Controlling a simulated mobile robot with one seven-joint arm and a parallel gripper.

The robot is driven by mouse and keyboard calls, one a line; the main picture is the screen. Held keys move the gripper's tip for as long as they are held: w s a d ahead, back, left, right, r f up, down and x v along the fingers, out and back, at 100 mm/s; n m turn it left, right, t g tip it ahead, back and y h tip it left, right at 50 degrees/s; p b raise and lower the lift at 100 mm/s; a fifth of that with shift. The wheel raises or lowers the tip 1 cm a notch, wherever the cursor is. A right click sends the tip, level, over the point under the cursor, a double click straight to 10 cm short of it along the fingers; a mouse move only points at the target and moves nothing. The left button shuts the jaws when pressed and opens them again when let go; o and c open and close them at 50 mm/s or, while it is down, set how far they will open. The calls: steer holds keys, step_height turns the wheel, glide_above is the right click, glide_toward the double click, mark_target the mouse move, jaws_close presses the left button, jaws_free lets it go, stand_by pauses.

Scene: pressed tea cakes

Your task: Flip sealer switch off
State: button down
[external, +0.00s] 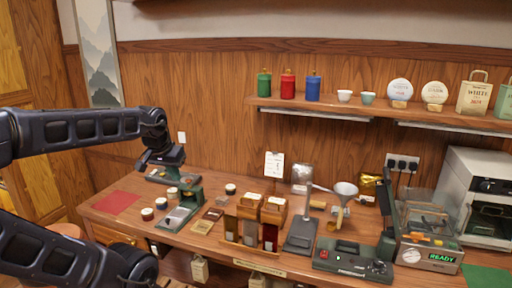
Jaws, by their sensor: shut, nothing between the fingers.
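Which machine is the sealer is not labelled clearly enough to tell. A low dark green box (349,262) with a small red spot and a knob sits at the front right of the bench. To its right is a clear-lidded machine (428,256) with a green lit READY display. The state of any switch is too small to read. My gripper (143,163) is at the left, above the far left part of the bench, well away from both machines. It is shut and empty; its fingertips are small and dark here.
The wooden bench (120,222) holds a green stand (183,208), small round cups, upright packets in a rack (255,262), a scoop and a funnel (345,189). A grey oven-like unit (482,190) stands at the right. A shelf (300,103) with tins and packages runs above.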

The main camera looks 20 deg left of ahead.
steer(key=w+d+r+n+g+h, duration=0.1)
steer(key=w+d+n+g, duration=0.1)
steer(key=w+d+n, duration=0.5)
steer(key=n+g+y, duration=0.1)
steer(key=n+g, duration=0.3)
steer(key=n, duration=0.6)
glide_above(323, 255)
steer(key=w, duration=0.3)
step_height(323, 255, down, 14)
steer(key=shift+s+r, duration=0.1)
steer(key=shift+s, duration=0.15)
steer(key=f, duration=0.4)
steer(key=s+f, duration=0.1)
steer(key=f, duration=0.4)
steer(key=s+f, duration=0.1)
steer(key=f, duration=0.4)
